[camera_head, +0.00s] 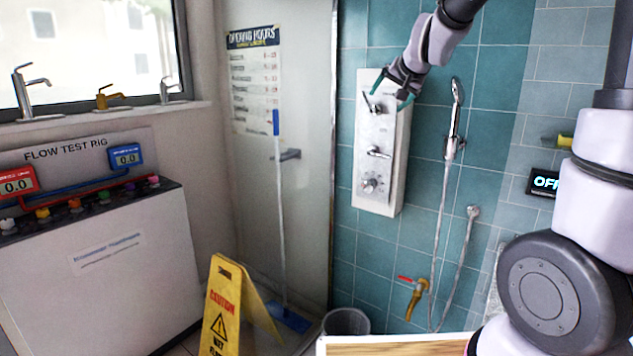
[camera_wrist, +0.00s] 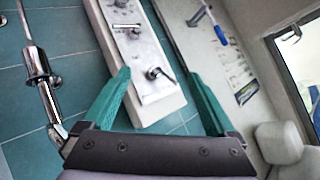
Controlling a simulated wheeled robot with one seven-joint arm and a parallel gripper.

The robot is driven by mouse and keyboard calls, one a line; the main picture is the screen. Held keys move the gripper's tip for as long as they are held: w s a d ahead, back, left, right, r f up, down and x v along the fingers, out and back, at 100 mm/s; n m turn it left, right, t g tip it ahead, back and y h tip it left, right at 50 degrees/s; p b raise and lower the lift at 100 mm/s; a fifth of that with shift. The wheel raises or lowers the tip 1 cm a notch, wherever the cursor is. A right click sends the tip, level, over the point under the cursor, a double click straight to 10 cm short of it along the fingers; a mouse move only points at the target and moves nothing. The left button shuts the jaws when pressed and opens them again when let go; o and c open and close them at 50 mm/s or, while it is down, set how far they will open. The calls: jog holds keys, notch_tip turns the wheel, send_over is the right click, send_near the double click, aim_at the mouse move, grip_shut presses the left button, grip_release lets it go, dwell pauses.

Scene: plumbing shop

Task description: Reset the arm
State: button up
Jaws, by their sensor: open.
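My gripper (camera_head: 391,91) is at the upper middle of the head view, in front of the white shower panel (camera_head: 371,194) on the teal tiled wall. Its two teal fingers are spread apart with nothing between them. In the wrist view, the open gripper (camera_wrist: 163,92) points towards the same panel (camera_wrist: 160,104), whose lever handle (camera_wrist: 158,73) shows between the fingers. Another lever (camera_head: 379,152) and a round knob (camera_head: 370,185) sit lower on the panel. I cannot tell whether a finger touches the upper lever in the head view.
A hand shower (camera_head: 456,95) on a rail hangs right of the panel. A yellow caution sign (camera_head: 222,308), a grey bin (camera_head: 346,322) and a blue-handled mop (camera_head: 281,220) stand below and left. A flow test rig (camera_head: 110,265) fills the left side.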

jog(key=s+d+g, duration=0.2)
jog(key=s+d, duration=0.1)
jog(key=s, duration=1.2)
jog(key=s+d+g, duration=0.2)
jog(key=s, duration=1.3)
jog(key=shift+s+d+f+n, duration=0.15)
jog(key=shift+d+f+n, duration=0.15)
jog(key=shift+d+f, duration=0.15)
